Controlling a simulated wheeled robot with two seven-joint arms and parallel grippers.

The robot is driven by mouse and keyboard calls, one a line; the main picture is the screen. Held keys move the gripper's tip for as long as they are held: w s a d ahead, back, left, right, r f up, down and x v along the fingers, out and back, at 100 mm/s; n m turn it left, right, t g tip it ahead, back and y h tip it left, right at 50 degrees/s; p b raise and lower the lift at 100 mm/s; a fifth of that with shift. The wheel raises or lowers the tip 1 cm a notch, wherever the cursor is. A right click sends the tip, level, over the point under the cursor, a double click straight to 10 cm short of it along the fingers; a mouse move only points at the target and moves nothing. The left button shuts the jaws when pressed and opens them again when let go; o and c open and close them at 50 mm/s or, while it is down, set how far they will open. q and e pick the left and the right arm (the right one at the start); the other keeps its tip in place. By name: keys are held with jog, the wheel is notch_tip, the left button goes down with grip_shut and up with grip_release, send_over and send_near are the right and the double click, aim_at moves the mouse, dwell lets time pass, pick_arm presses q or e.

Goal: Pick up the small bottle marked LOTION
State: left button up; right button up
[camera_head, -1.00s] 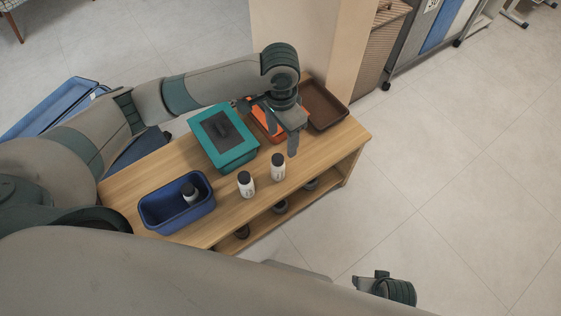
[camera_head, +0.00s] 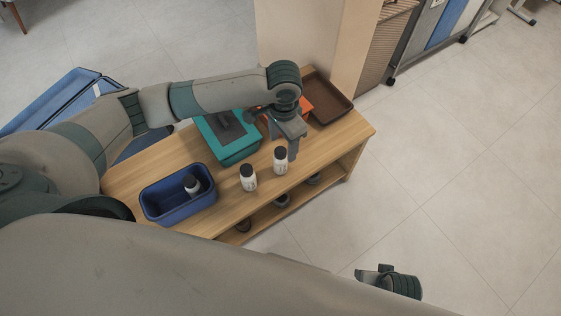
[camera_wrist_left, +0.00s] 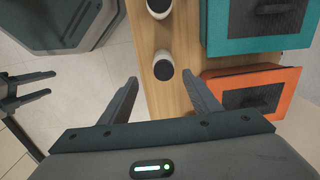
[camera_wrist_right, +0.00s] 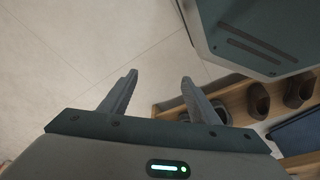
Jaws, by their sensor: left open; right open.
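Two small white bottles with dark caps stand upright on the wooden table, a left one (camera_head: 248,178) and a right one (camera_head: 280,161). A third one (camera_head: 193,185) is inside the blue bin (camera_head: 160,217). The lettering is too small to read, so I cannot tell which is marked LOTION. My left gripper (camera_head: 286,143) is open and empty, just behind the right bottle. In the left wrist view one bottle (camera_wrist_left: 163,66) lies ahead of the gap between the fingers, with another (camera_wrist_left: 158,8) beyond. My right gripper (camera_head: 368,274) is open over the floor, away from the table.
A teal box (camera_head: 240,155) with a dark top stands behind the bottles. An orange box (camera_head: 305,104) and a brown tray (camera_head: 327,98) lie at the far right end. Dark items (camera_head: 282,201) sit on the lower shelf. A pillar (camera_head: 305,40) rises behind the table.

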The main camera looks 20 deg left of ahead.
aim_at(282, 152)
pick_arm(q)
notch_tip(282, 152, down, 4)
jog(key=shift+f, duration=0.55)
pick_arm(e)
jog(key=shift+r, duration=1.15)
pick_arm(q)
jog(key=shift+a+f+b, duration=0.15)
jog(key=shift+f+b, duration=0.15)
jog(key=shift+f, duration=0.2)
jog(key=f, duration=0.3)
jog(key=shift+a, duration=0.3)
jog(key=shift+f, duration=0.6)
pick_arm(e)
jog(key=shift+s+v, duration=0.2)
jog(key=shift+v, duration=0.75)
jog(key=shift+w, duration=0.1)
